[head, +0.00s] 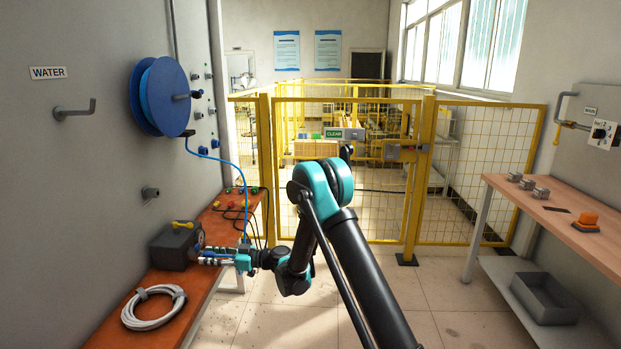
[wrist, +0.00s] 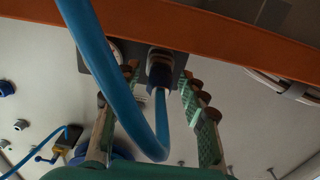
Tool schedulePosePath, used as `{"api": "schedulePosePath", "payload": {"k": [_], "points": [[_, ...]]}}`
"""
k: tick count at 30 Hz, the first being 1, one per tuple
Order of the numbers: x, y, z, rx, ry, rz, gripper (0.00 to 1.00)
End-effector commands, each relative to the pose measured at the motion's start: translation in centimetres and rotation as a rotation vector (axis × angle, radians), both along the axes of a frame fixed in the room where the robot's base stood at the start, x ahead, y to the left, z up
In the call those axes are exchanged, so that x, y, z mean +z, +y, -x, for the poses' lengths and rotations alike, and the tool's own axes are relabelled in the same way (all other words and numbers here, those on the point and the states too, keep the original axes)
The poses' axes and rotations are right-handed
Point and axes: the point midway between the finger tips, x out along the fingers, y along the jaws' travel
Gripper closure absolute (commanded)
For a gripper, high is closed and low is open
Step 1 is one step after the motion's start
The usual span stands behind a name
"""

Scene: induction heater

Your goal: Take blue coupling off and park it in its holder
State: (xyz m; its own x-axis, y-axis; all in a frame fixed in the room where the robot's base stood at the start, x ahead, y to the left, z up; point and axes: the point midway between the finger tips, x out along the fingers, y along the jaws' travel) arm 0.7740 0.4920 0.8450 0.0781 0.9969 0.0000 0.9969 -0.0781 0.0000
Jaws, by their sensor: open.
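The dark grey heater box (head: 172,246) with a yellow handle stands on the orange-red bench at left. In the wrist view, a coupling (wrist: 160,72) with a dark blue collar sits against a grey face (wrist: 97,66), and a blue hose (wrist: 162,125) runs out of it. My gripper (wrist: 160,100) is open, with its green-padded fingers apart on either side of the coupling and hose. In the head view my gripper (head: 212,256) is low over the bench, right beside the heater box. The coupling is too small there to make out.
A blue hose reel (head: 160,96) hangs on the left wall, and its hose (head: 236,168) drops to my gripper. Several wall fittings (head: 203,151) sit beside it. A coiled white hose (head: 153,307) lies on the bench front. A yellow fence (head: 345,200) closes the back.

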Motion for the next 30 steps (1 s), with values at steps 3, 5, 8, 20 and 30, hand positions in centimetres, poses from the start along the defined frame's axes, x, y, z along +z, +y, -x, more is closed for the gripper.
{"api": "schedulePosePath", "payload": {"k": [3,5,8,20,30], "points": [[0.00,0.00,0.00,0.000,0.000,0.000,0.59],[0.00,0.00,0.00,0.000,0.000,0.000,0.67],[0.00,0.00,0.01,0.000,0.000,0.000,0.79],[0.01,0.00,0.00,0.000,0.000,0.000,1.00],[0.01,-0.75,0.02,0.000,0.000,0.000,1.00]]}}
